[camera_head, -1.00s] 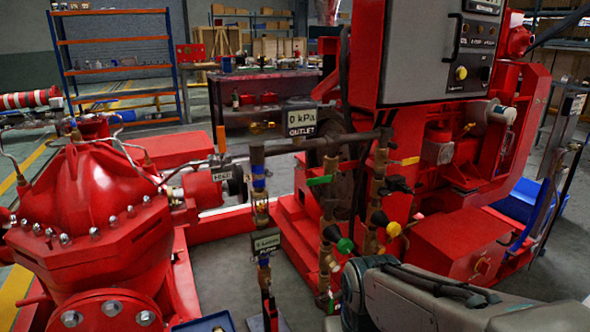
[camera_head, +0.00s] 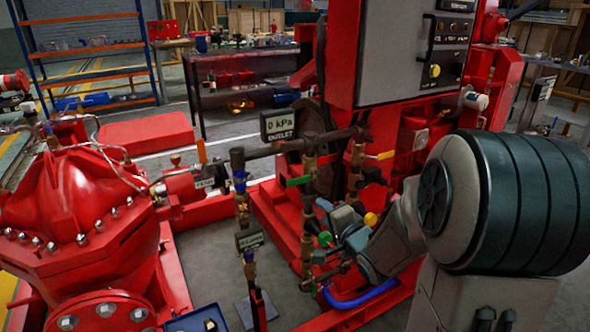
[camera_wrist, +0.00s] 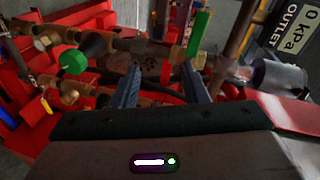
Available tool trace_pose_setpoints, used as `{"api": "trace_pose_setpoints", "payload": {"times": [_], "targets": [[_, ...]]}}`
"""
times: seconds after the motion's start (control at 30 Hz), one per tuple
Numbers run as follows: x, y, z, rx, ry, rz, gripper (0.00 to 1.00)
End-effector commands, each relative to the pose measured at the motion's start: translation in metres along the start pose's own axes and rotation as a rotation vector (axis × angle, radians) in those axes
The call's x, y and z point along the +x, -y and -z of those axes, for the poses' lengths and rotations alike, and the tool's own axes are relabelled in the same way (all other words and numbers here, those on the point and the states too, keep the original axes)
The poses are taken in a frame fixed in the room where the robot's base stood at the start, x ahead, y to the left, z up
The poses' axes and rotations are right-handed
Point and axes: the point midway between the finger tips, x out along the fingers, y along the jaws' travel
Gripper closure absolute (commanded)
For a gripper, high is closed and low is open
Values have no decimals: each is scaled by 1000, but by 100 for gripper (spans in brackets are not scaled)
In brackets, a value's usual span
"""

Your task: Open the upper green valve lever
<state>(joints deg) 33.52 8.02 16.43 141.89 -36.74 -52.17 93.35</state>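The upper green valve lever (camera_head: 299,181) sits on a vertical brass pipe, just below the dark horizontal pipe. In the wrist view the lever (camera_wrist: 198,38) stands out beyond the right finger, a little to the right of the space between the fingers. My gripper (camera_wrist: 162,82) is open and empty, with both dark fingers pointing at the brass pipework. The lever looks apart from the fingers. In the camera_head view my wrist is low among the pipes, below and right of the lever, and the fingertips are hard to make out.
A round green knob (camera_head: 325,239) is below the lever and shows at left in the wrist view (camera_wrist: 73,62). A yellow knob (camera_head: 371,219) and an orange-yellow lever (camera_head: 385,155) are to the right. The outlet display (camera_head: 281,124) hangs above. A red pump (camera_head: 80,205) stands left.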

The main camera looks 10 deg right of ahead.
Motion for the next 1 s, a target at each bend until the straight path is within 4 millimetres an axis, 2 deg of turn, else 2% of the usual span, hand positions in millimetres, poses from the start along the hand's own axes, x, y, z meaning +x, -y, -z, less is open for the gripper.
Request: {"api": "trace_pose_setpoints", "payload": {"times": [0.1, 0.37, 0.47, 0.8, 1.0], "targets": [[-2, 19, 3, 134, 41, 109, 60], [-1, 32, 2, 246, 88, 202, 60], [11, 34, 0, 247, 90, 204, 60], [81, 48, -5, 245, 89, 202, 60], [112, 55, -6, 245, 87, 201, 60]]}}
